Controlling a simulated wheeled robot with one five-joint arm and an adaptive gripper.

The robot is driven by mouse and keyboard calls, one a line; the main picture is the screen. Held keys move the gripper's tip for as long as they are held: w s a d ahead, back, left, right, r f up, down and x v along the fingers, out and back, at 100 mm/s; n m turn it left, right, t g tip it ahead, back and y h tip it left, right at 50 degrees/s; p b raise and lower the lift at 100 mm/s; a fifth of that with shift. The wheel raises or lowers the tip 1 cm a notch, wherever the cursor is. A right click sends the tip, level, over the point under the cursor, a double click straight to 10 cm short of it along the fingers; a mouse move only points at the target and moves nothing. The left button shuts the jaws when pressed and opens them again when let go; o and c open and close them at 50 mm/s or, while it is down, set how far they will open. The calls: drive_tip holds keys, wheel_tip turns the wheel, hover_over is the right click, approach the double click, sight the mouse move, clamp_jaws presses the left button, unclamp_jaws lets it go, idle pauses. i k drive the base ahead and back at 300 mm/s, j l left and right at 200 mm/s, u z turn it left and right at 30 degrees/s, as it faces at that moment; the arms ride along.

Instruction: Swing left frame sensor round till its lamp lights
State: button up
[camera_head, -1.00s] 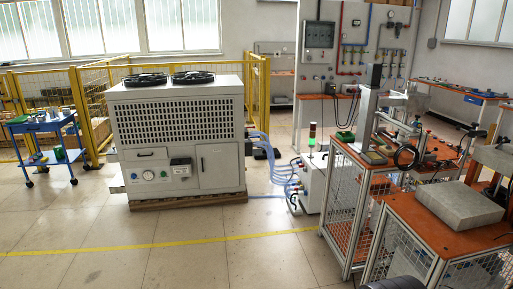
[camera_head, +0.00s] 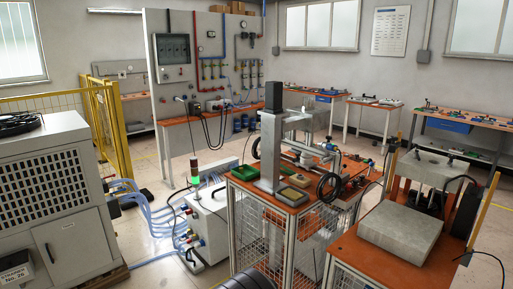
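An upright metal frame (camera_head: 270,150) with a grey post and a horizontal crossbar stands on an orange-topped workbench (camera_head: 247,186) right of centre. Small fittings sit around the frame, but they are too small to tell which is the left frame sensor. I cannot make out its lamp or whether it is lit. My gripper is not in view. A dark rounded part at the bottom edge looks like part of my own arm.
A second orange-topped bench (camera_head: 345,262) with a grey block (camera_head: 401,229) stands at front right. A white unit (camera_head: 207,232) with blue hoses and a signal tower (camera_head: 195,172) stands left of the frame's bench. A large chiller (camera_head: 55,200) is at left. Floor shows between chiller and white unit.

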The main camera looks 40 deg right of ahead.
sight(327, 146)
drive_tip(key=i+z, duration=0.4)
drive_tip(key=i+j+z, duration=0.3)
drive_tip(key=i+z, duration=0.15)
drive_tip(key=i, duration=0.15)
drive_tip(key=i+j+z, duration=0.55)
drive_tip(key=i+z, duration=0.15)
drive_tip(key=z, duration=0.15)
drive_tip(key=i+j+z, duration=0.25)
drive_tip(key=z, duration=0.2)
drive_tip(key=i+j+z, duration=0.15)
drive_tip(key=j+z, duration=0.3)
drive_tip(key=i+j+z, duration=0.15)
drive_tip(key=j+z, duration=0.2)
drive_tip(key=z, duration=0.15)
